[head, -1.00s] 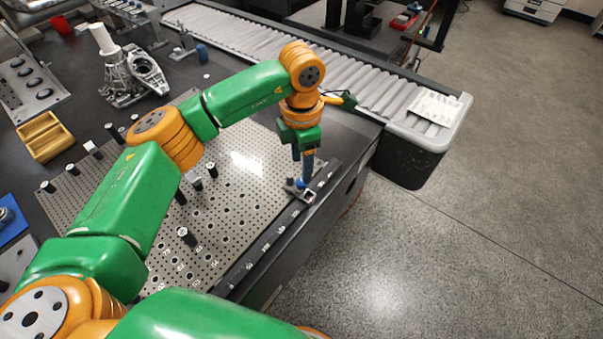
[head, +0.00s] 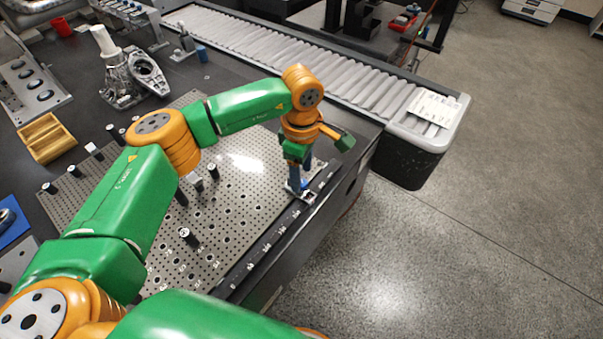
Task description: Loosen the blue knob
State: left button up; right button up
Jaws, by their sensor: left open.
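My right gripper is out of view.
The perforated plate (head: 232,225) carries several short black posts, one at its front (head: 188,237). A roller conveyor (head: 340,75) runs behind, ending in a grey bin-like end (head: 425,150). A wooden tray (head: 46,138) and a metal casting (head: 125,85) stand left.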

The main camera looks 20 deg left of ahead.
pick_arm(q)
notch_tip(320, 180, down, 2)
jog(key=shift+f, duration=0.1)
grip_shut()
jog(key=shift+n, duration=0.3)
jog(key=shift+n+b, duration=0.4)
jog(key=shift+n, duration=0.5)
jog(key=shift+n+b, duration=0.35)
jog(key=shift+n, duration=1.35)
grip_release()
